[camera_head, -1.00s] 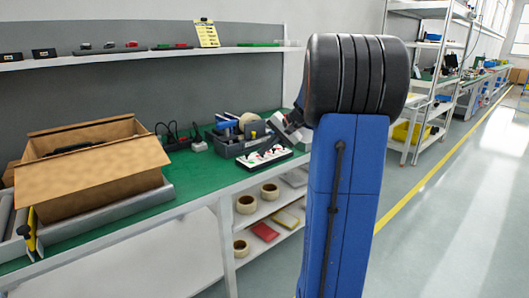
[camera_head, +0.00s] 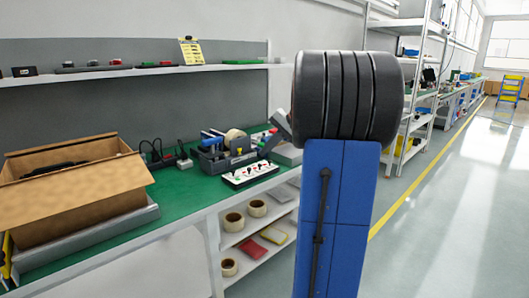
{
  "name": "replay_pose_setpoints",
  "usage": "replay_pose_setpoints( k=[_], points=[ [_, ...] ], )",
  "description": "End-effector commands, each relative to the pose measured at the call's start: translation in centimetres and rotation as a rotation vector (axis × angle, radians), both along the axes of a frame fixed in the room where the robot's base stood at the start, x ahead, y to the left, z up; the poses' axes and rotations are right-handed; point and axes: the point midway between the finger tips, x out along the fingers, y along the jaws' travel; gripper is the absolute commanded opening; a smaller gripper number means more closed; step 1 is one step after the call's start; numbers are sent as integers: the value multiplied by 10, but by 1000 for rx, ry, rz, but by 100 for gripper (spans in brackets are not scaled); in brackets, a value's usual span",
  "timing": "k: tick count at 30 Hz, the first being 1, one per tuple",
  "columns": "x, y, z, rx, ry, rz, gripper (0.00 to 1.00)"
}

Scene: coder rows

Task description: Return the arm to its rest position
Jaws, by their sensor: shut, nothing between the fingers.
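My arm stands upright at the right of centre, a blue link below a large black ribbed joint. The grey end of my gripper (camera_head: 279,127) juts out to the left from behind the black joint, mostly hidden by it. What shows of the gripper is small; it appears shut and holds nothing.
An open cardboard box (camera_head: 75,205) stands on the bench at left. A grey tool bin (camera_head: 222,160) with tape sits beyond it. A shelf (camera_head: 140,70) runs above. Tape rolls (camera_head: 257,208) lie on the lower shelf. The aisle floor (camera_head: 450,220) at right is clear; a blue ladder (camera_head: 509,95) stands far back.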

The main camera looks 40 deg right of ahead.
Motion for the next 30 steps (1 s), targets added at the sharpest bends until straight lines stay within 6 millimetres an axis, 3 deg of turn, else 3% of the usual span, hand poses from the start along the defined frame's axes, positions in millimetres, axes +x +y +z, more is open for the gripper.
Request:
replay_pose_setpoints(
  k=[14, 17, 20, 24, 30],
  points=[
    [0, 7, -1, -7, 3, 10, 0],
    [-3, 31, -1, -32, 17, 42, 0],
    [-11, 71, -5, -76, 39, 99, 0],
    [-31, 132, -14, -159, 71, 196, 0],
    [-70, 205, -32, -283, 103, 333, 0]
  ],
)
